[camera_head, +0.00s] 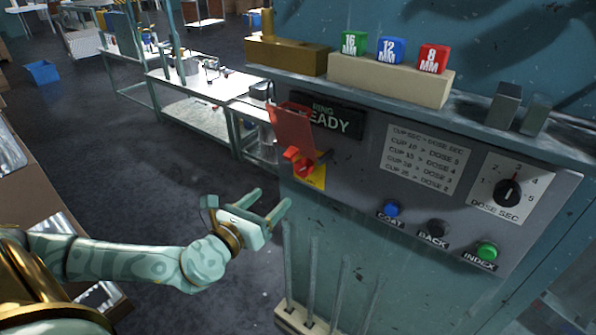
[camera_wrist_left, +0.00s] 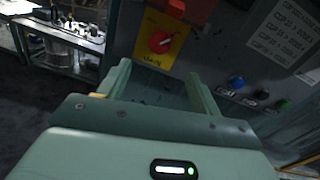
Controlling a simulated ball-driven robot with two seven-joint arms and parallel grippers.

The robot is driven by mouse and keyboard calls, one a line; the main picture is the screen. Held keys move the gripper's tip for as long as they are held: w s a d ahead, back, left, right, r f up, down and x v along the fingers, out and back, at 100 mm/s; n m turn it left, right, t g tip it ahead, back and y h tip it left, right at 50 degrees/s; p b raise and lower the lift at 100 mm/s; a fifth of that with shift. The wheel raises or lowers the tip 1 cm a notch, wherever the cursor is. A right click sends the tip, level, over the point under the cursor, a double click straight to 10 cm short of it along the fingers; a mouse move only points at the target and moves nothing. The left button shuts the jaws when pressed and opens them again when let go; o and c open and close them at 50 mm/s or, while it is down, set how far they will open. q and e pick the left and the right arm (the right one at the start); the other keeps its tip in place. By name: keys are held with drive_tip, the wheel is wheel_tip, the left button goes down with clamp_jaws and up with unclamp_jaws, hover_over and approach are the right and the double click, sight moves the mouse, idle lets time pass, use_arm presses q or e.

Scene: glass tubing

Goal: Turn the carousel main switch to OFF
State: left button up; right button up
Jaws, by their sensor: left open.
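The main switch is a red rotary knob (camera_head: 299,160) on a yellow plate (camera_head: 316,180) at the left end of the carousel's control panel. In the left wrist view the knob (camera_wrist_left: 160,42) is near the top, above the gap between the fingers. Its setting is too small to read. A red cover flap (camera_head: 290,124) stands raised above the knob, and its lower part shows in the wrist view (camera_wrist_left: 176,8). My left gripper (camera_head: 273,200) is open and empty, below and left of the switch, pointing toward the panel and apart from it. My right gripper is out of view.
The panel has a blue COAT button (camera_head: 391,208), a black BACK button (camera_head: 437,228), a green INDEX button (camera_head: 487,251) and a DOSE SEC dial (camera_head: 507,193). Upright rods stand in a wooden holder (camera_head: 291,314) below. Coloured blocks sit on the ledge. Floor left of the cabinet is clear.

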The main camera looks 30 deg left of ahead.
sight(300, 171)
use_arm(q)
drive_tip(key=w+p, duration=0.1)
drive_tip(key=w, duration=1)
drive_tip(key=shift+w+d, duration=0.1)
drive_tip(key=shift+w, duration=0.65)
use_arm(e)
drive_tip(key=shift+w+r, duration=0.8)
use_arm(q)
drive_tip(key=c, duration=1)
